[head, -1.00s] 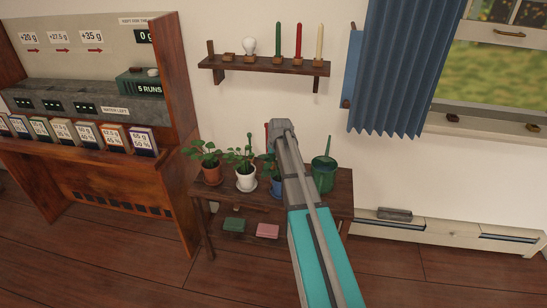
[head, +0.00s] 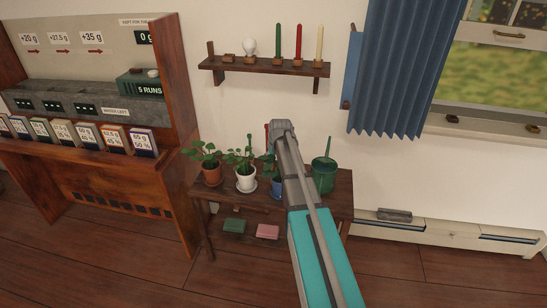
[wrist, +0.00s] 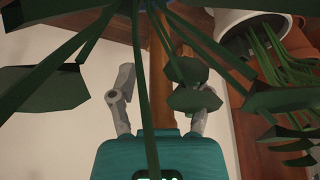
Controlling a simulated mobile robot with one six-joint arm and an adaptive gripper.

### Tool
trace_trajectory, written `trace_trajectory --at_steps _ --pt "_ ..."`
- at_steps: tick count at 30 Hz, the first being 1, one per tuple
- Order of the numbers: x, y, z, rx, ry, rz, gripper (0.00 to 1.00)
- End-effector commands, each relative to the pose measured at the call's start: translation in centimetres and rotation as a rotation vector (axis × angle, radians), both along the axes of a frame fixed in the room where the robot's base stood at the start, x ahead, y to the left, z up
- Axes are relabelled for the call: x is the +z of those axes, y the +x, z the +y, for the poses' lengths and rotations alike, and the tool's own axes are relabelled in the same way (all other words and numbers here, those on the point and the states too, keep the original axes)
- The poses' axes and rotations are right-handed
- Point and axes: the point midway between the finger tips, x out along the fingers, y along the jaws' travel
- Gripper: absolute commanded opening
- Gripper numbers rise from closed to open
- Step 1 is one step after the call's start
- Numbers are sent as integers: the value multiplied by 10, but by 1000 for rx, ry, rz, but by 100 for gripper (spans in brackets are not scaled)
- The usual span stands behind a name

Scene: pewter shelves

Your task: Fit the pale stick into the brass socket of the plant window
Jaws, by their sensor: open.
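The pale stick (head: 319,44) stands upright on the wall shelf, at the right end of a row with a red stick (head: 299,42) and a green stick (head: 278,43). My gripper (head: 270,136) is well below the shelf, among the potted plants, and apart from the stick. In the wrist view my gripper (wrist: 165,88) has its fingers spread, with leaves and stems in front of them. It holds nothing that I can see. Small brownish fittings (head: 451,120) sit on the window sill at the right; I cannot tell whether one is the brass socket.
The wall shelf (head: 265,67) also bears a white bulb (head: 249,46). A plant table (head: 337,202) below holds a terracotta-potted plant (head: 211,172), a white-potted plant (head: 245,177) and a green watering can (head: 324,174). A blue curtain (head: 397,70) hangs beside the window. A wooden cabinet (head: 183,80) stands left.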

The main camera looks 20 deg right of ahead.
Motion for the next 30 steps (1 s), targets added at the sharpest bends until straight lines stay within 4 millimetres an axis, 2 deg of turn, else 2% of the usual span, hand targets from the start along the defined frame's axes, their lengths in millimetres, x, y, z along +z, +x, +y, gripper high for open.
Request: trace_trajectory --at_steps 30 --pt "83 -34 2 0 0 0 63"
